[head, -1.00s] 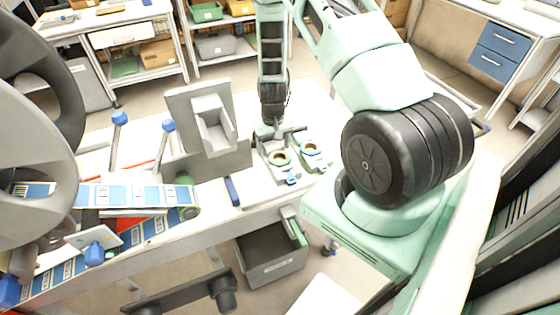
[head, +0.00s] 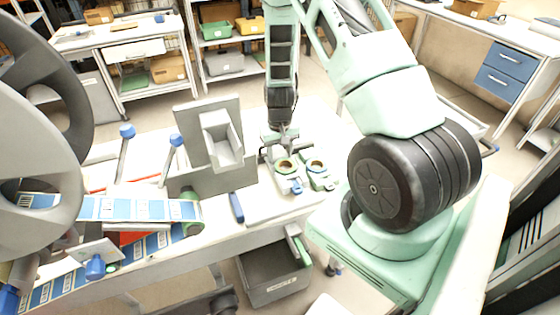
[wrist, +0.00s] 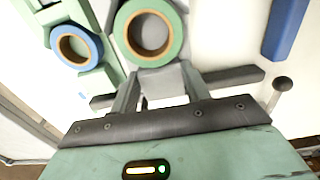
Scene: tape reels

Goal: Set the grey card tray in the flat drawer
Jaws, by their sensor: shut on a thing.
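My gripper (head: 280,148) is low over the white worktop, just behind two tape reels. In the wrist view my gripper (wrist: 160,88) is shut on a small light grey piece (wrist: 165,82), mostly hidden by the fingers and a green reel. I cannot tell whether this piece is part of the grey card tray. A shallow white drawer (head: 135,50) shows at the far left bench and looks like the flat drawer, far from my gripper. A grey bin (head: 223,64) stands on the back shelf.
The green reel (head: 286,164) and blue reel (head: 315,165) lie close to my gripper. A grey angled stand (head: 222,145) rises at left. A blue bar (head: 236,207) lies on the worktop. A labelled grey crate (head: 272,285) is below its front edge. Blue drawers (head: 505,70) stand far right.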

